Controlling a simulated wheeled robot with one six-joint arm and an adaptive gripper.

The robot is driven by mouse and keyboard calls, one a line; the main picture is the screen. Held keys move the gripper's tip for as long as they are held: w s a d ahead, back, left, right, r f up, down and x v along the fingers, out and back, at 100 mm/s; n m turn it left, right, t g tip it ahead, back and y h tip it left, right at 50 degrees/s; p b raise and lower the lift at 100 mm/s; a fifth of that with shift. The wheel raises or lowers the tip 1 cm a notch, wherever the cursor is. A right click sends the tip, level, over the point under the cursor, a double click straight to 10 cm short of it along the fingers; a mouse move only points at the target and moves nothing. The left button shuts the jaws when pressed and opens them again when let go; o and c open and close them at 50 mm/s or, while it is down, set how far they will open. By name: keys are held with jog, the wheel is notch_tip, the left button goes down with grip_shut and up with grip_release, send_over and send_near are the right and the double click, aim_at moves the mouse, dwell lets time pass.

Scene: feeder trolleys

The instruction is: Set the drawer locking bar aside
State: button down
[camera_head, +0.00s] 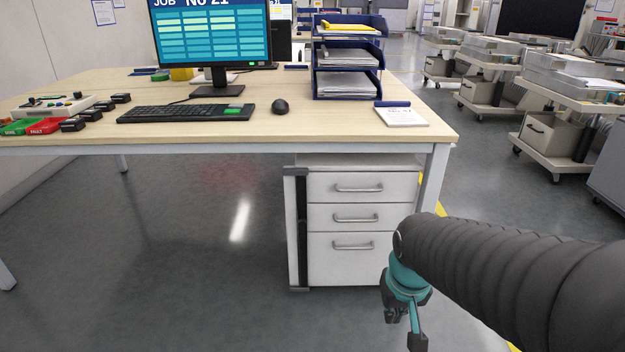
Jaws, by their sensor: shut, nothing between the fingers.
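A white drawer cabinet (362,268) with three drawers and metal handles stands under the desk's right end. A tall narrow upright bar (291,232), pale with dark ends, runs along the cabinet's left front edge, beside a black strip. It looks like the locking bar, but I cannot tell how it is fastened. It does not cross the drawer fronts. My gripper (408,318) is at the lower right, in front of and below the right side of the drawers, apart from the bar. It is shut and empty, pointing down.
The wooden desk (260,140) overhangs the cabinet; its right leg (434,178) stands close beside it. Open floor (180,260) lies left of the cabinet. Several trolleys (560,135) stand at the right. A keyboard, monitor and paper trays are on the desk.

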jog(key=w+a+f+m+t+b, duration=0.1)
jog(key=w+f+m+t, duration=0.1)
jog(key=w+f, duration=0.5)
jog(key=w+a+f+m+t+y+b, duration=0.1)
jog(key=w+a+f+m+t, duration=0.15)
jog(key=w, duration=0.85)
jog(key=w+f+m+t, duration=0.2)
jog(key=w+f, duration=0.2)
jog(key=w, duration=0.5)
jog(key=w+a+r+m+t+y, duration=0.3)
jog(key=w+r+m+t, duration=0.5)
jog(key=r, duration=0.5)
jog(key=shift+w+a+r+m+y, duration=0.25)
jog(key=shift+w+a+m, duration=0.2)
jog(key=shift+w+a, duration=0.35)
jog(key=shift+w, duration=0.15)
